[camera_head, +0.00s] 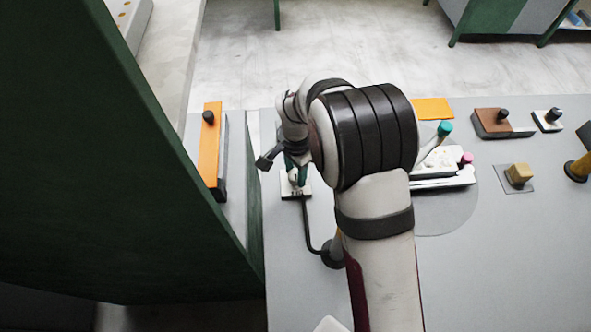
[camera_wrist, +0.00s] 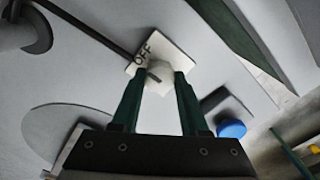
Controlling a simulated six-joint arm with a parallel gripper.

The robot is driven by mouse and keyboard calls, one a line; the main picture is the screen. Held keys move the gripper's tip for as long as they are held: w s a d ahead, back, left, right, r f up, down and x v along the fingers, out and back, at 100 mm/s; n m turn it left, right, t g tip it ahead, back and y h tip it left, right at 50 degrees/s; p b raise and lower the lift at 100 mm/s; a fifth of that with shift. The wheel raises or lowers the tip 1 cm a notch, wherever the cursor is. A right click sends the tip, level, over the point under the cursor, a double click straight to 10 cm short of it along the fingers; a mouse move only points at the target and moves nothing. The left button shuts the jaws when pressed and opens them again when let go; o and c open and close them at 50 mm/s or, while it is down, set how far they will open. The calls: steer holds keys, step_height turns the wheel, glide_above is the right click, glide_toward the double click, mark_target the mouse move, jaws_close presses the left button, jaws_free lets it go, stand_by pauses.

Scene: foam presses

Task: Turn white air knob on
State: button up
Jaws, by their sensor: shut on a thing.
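The white air knob (camera_wrist: 158,80) sits on a small white plate (camera_wrist: 170,48) marked OFF at one corner in the wrist view. The knob carries a short dark mark on its side toward the left finger. My gripper (camera_wrist: 160,73) has its two green fingers on either side of the knob and is shut on it. In the head view the plate (camera_head: 288,193) shows at the left part of the grey table, under my gripper (camera_head: 296,175). My wrist and fingers hide much of the knob there.
A black hose (camera_head: 306,222) runs from the plate to a dark round base. An orange panel (camera_head: 209,150) with a black knob stands left. A blue button (camera_wrist: 231,129) lies near the right finger.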

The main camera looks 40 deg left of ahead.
jaws_close()
steer(key=n, duration=0.4)
steer(key=shift+n, duration=0.3)
steer(key=n, duration=0.3)
steer(key=shift+n, duration=0.3)
steer(key=n, duration=0.5)
steer(key=shift+n, duration=2.3)
steer(key=o, duration=0.9)
jaws_free()
